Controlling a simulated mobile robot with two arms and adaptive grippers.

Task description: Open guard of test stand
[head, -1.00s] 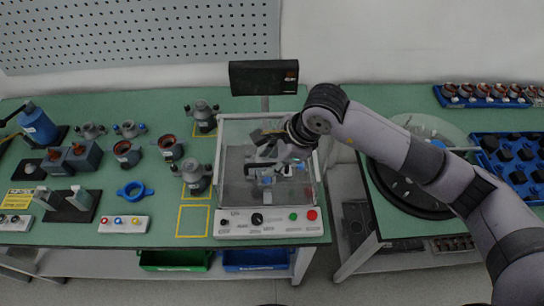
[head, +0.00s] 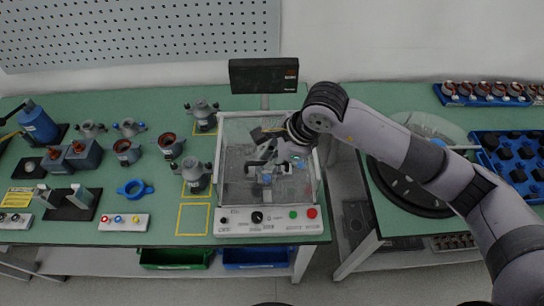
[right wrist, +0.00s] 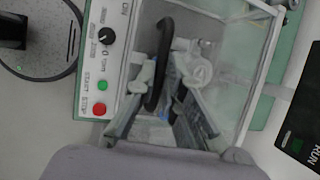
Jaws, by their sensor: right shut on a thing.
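The test stand (head: 228,221) stands at the right end of the left bench, with a white control panel in front. Its clear box-shaped guard (head: 234,150) sits over the stand and looks closed. My right gripper (head: 262,168) is over the guard's front part, the arm reaching in from the right. In the right wrist view, my right gripper (right wrist: 172,98) has its fingers on either side of the curved black guard handle (right wrist: 154,85) and is shut on it. Grey and blue parts inside the guard are partly hidden by the gripper. My left gripper is out of view.
A dark monitor (head: 264,76) stands behind the stand. Several motor parts, such as a grey one (head: 196,176), stand to its left. A gap separates this bench from the right one, which holds a round black turntable (head: 410,190) and a blue tray (head: 480,166).

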